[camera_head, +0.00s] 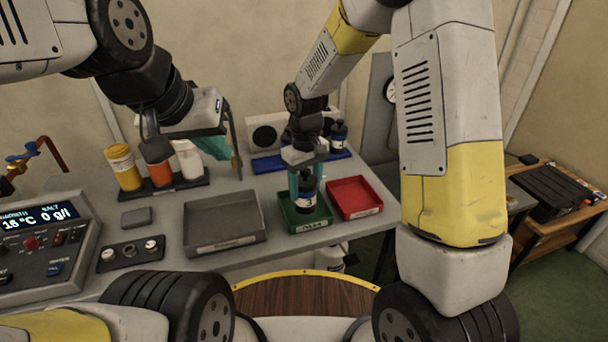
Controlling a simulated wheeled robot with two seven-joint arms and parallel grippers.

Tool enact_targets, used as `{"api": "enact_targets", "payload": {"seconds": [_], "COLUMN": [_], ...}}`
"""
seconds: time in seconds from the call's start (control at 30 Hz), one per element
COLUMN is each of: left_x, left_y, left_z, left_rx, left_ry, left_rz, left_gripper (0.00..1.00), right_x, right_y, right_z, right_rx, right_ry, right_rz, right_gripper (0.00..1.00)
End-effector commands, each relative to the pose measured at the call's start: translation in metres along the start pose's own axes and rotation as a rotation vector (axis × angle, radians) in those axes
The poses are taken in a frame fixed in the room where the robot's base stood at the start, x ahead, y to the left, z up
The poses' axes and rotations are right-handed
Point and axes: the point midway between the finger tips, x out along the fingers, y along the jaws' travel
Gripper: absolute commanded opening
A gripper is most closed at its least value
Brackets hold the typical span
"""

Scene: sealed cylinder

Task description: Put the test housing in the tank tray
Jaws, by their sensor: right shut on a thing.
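My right gripper (306,180) is shut on a small dark cylinder with a white label, which looks like the test housing (306,204). It holds the cylinder upright over the green tray (283,224); whether the base touches the tray floor I cannot tell. A grey tray (208,242) is to the left of the green one and a red tray (353,187) to the right. Their front labels are too small to read surely, so I cannot tell which is the tank tray. My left gripper (228,152) hangs above the table behind the grey tray, holding nothing visible; its finger gap is unclear.
A rack (170,190) with yellow, orange and white bottles stands back left. A control panel (42,250) is at far left. Behind the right gripper, a blue tray (268,165) holds dark cylinders (338,135).

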Motion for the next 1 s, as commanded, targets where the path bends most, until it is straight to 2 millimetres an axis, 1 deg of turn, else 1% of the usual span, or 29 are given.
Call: {"api": "enact_targets", "payload": {"seconds": [0.03, 0.1, 0.27, 0.33, 0.4, 0.53, 0.6, 0.83, 0.93, 0.97, 1.0], "left_x": [0.0, 0.0, 0.0, 0.0, 0.0, 0.0, 0.0, 0.0, 0.0, 0.0, 0.0], "left_y": [0.0, 0.0, 0.0, 0.0, 0.0, 0.0, 0.0, 0.0, 0.0, 0.0, 0.0], "left_z": [0.0, 0.0, 0.0, 0.0, 0.0, 0.0, 0.0, 0.0, 0.0, 0.0, 0.0], "left_rx": [0.0, 0.0, 0.0, 0.0, 0.0, 0.0, 0.0, 0.0, 0.0, 0.0, 0.0], "left_ry": [0.0, 0.0, 0.0, 0.0, 0.0, 0.0, 0.0, 0.0, 0.0, 0.0, 0.0], "left_rz": [0.0, 0.0, 0.0, 0.0, 0.0, 0.0, 0.0, 0.0, 0.0, 0.0, 0.0], "left_gripper": [0.0, 0.0, 0.0, 0.0, 0.0, 0.0, 0.0, 0.0, 0.0, 0.0, 0.0], "right_x": [0.001, 0.001, 0.002, 0.003, 0.015, 0.034, 0.038, 0.038, 0.041, 0.041, 0.041], "right_y": [0.004, 0.007, 0.011, 0.014, 0.013, 0.013, 0.013, 0.013, 0.013, 0.013, 0.013], "right_z": [-0.008, -0.014, -0.022, -0.029, -0.026, -0.026, -0.026, -0.026, -0.026, -0.026, -0.026], "right_rx": [0.0, 0.0, 0.001, 0.001, 0.0, -0.001, -0.001, -0.001, -0.001, -0.001, -0.001], "right_ry": [0.001, 0.002, 0.001, 0.002, -0.003, -0.002, 0.0, 0.002, 0.001, 0.0, 0.0], "right_rz": [0.0, 0.0, 0.0, 0.0, -0.001, -0.001, 0.0, 0.0, 0.0, 0.0, 0.0], "right_gripper": [0.0, 0.0, 0.0, 0.0, 0.0, 0.0, 0.0, 0.0, 0.0, 0.58, 0.65]}}
